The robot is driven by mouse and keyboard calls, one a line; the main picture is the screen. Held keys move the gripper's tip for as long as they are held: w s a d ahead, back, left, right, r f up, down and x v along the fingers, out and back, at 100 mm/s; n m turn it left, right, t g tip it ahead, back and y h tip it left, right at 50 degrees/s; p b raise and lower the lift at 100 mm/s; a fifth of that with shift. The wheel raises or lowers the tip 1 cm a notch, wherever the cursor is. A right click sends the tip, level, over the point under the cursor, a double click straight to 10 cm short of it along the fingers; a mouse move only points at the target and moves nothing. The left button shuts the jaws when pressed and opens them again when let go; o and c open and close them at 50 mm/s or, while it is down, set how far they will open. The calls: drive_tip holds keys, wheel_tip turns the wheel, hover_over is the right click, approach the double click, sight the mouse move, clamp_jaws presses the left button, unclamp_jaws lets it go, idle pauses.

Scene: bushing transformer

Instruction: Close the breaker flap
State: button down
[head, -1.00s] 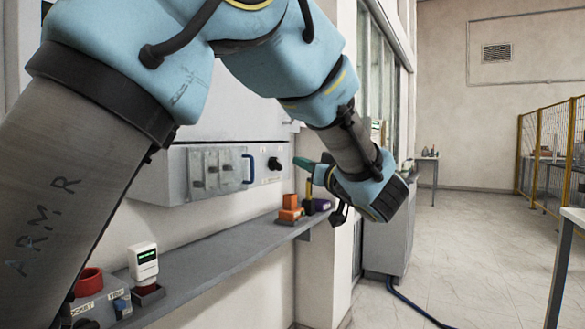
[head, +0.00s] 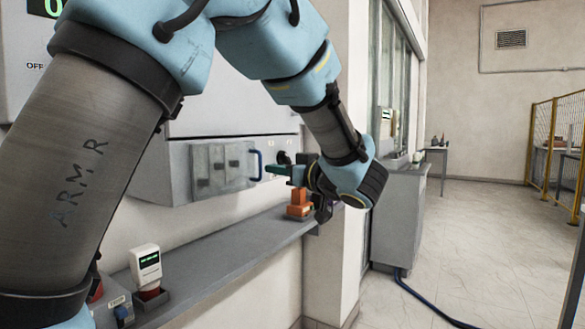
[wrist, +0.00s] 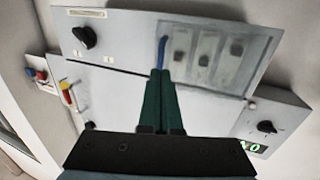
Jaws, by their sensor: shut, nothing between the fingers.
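The breaker flap (head: 222,168) is a clear cover over several breaker switches on the front of a grey box. Its blue handle (head: 257,165) is on its right side. The flap lies over the switches; I cannot tell whether it is fully flush. My gripper (head: 270,169) has green fingers, shut and empty, with tips close to the blue handle. In the wrist view the finger tips (wrist: 161,72) are just below the blue handle (wrist: 163,50), beside the flap (wrist: 204,55). Contact with the handle is not clear.
A black knob (wrist: 84,37) is on the same box. A grey shelf (head: 215,245) runs below the box, carrying orange blocks (head: 299,204) under my gripper and a white device (head: 146,264). Open floor (head: 460,240) lies to the right.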

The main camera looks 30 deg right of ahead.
drive_tip(key=shift+x, duration=1.4)
drive_tip(key=shift+w+n+g+y+p, duration=0.3)
drive_tip(key=shift+w+n+y+p, duration=0.5)
drive_tip(key=shift+w+y+p, duration=0.4)
drive_tip(key=shift+a, duration=0.1)
drive_tip(key=shift+s, duration=0.1)
